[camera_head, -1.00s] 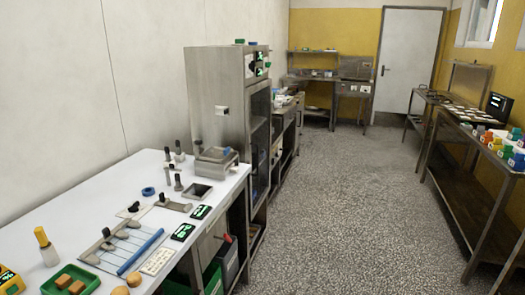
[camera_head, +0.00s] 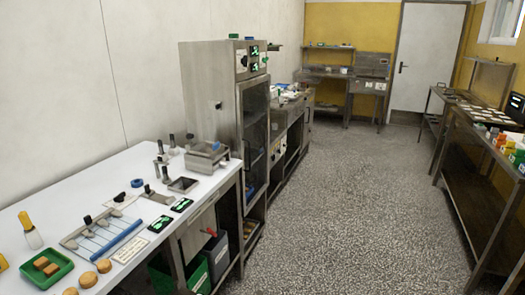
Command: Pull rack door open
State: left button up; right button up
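A tall stainless steel cabinet (camera_head: 211,95) stands against the left wall, beyond the white table. Its dark framed door (camera_head: 255,127) faces right, toward the aisle, and looks shut. I take this to be the rack door; its handle is too small to tell. Green-lit displays (camera_head: 254,58) sit above the door. Neither of my grippers is in view.
The white worktable (camera_head: 60,195) at left holds tools, a green tray (camera_head: 64,266) and a metal box machine (camera_head: 207,155). Crates stand under it. Steel tables (camera_head: 473,190) line the right. The speckled floor (camera_head: 340,200) between is clear.

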aim_at(244, 210)
jog(key=i+l+u, duration=0.1)
jog(key=l, duration=0.25)
jog(key=i+l+u, duration=0.1)
jog(key=l, duration=0.3)
jog(key=i+l+u, duration=0.1)
jog(key=i+l, duration=0.15)
jog(key=l, duration=0.15)
jog(key=i+l, duration=0.1)
jog(key=l, duration=0.25)
jog(key=i+l+u, duration=0.15)
jog(key=l, duration=0.25)
jog(key=i+l+u, duration=0.25)
jog(key=i+l, duration=0.15)
jog(key=i, duration=0.25)
jog(key=i+l+u, duration=0.25)
jog(key=i+l, duration=0.3)
jog(key=i, duration=0.1)
